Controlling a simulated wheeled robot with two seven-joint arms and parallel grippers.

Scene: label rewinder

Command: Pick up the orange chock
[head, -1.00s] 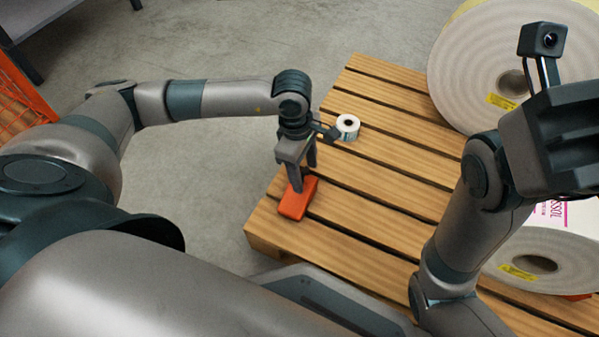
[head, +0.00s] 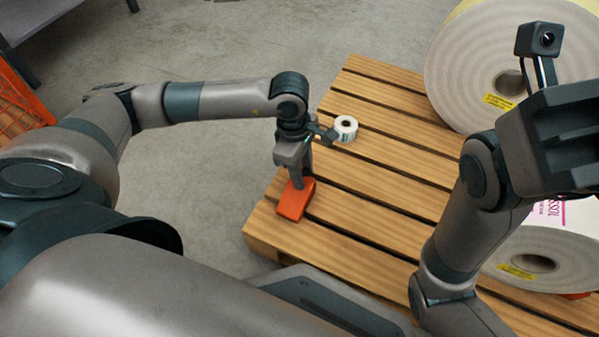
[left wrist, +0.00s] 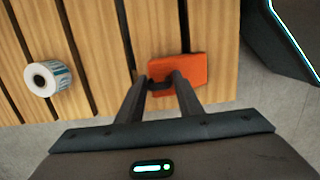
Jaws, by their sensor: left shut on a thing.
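The orange chock (head: 294,204) lies on the near left corner of the wooden pallet in the head view. It also shows in the left wrist view (left wrist: 190,68), where the fingers reach over its near side. My left gripper (head: 299,184) points down at the chock and is shut on it; it also shows in the left wrist view (left wrist: 161,82). The chock appears to rest on the slats still, though the contact below it is hidden. My right gripper's fingers cannot be made out at the right edge of the head view; only dark parts of that arm's end show.
The slatted pallet (head: 372,172) has gaps between its boards. A small label roll (head: 345,127) stands behind the left gripper, also in the left wrist view (left wrist: 48,78). Large rolls (head: 470,70) and (head: 520,262) occupy the right. Grey floor (head: 215,180) lies left.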

